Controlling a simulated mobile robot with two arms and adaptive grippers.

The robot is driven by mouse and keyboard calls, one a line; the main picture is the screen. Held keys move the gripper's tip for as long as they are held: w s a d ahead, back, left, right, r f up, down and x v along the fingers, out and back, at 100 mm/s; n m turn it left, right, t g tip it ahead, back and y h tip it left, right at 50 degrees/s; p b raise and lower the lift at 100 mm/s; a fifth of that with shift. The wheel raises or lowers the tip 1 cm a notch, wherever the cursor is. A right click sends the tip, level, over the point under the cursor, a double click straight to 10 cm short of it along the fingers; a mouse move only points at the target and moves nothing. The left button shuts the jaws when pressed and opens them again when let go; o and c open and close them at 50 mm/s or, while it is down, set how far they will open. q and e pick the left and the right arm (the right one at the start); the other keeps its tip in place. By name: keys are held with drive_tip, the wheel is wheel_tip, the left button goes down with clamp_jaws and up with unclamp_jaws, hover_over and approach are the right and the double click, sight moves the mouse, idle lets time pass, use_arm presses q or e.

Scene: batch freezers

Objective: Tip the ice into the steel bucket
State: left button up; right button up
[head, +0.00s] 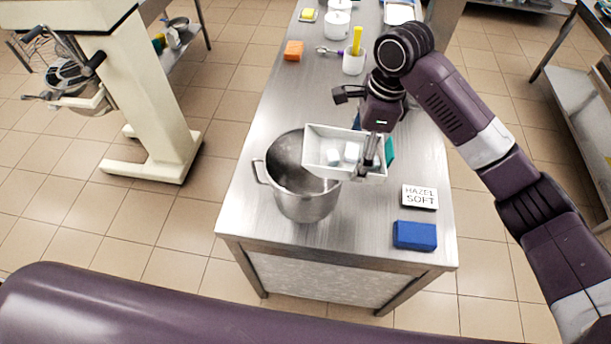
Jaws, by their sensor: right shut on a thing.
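A steel bucket (290,190) with a side handle stands near the front left corner of the steel table. My right gripper (374,158) is shut on a white rectangular tub (318,144) by its right side. The tub is held above the right part of the bucket's mouth and hides part of the rim. Its open top faces me, and pale ice cubes (351,151) show inside it. The bucket's inside is partly visible and looks empty in the part I see. My left gripper is not in view.
A blue block (414,235) and a "HAZEL SOFT" card (420,196) lie right of the bucket. Something teal (390,149) shows behind the gripper. An orange block (293,50), a white cup (354,61) and white pots stand farther back. A mixer (145,100) stands left of the table.

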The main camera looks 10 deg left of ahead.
drive_tip(key=shift+w+a+f+m, duration=0.15)
drive_tip(key=shift+w+a+m, duration=0.3)
drive_tip(key=shift+a+m, duration=0.05)
drive_tip(key=h, duration=0.3)
drive_tip(key=shift+r, duration=0.4)
drive_tip(key=shift+w+a+r+h, duration=0.1)
drive_tip(key=shift+r+h, duration=0.05)
drive_tip(key=shift+h, duration=0.35)
drive_tip(key=shift+a+h, duration=0.15)
drive_tip(key=shift+h, duration=0.15)
drive_tip(key=shift+r+h, duration=0.15)
drive_tip(key=shift+h, duration=0.15)
drive_tip(key=shift+a+r+h, duration=0.35)
drive_tip(key=shift+r+h, duration=0.1)
drive_tip(key=shift+h, duration=0.55)
drive_tip(key=shift+a+r+h, duration=0.35)
drive_tip(key=shift+a+h, duration=0.25)
drive_tip(key=shift+h, duration=0.5)
drive_tip(key=shift+r, duration=0.15)
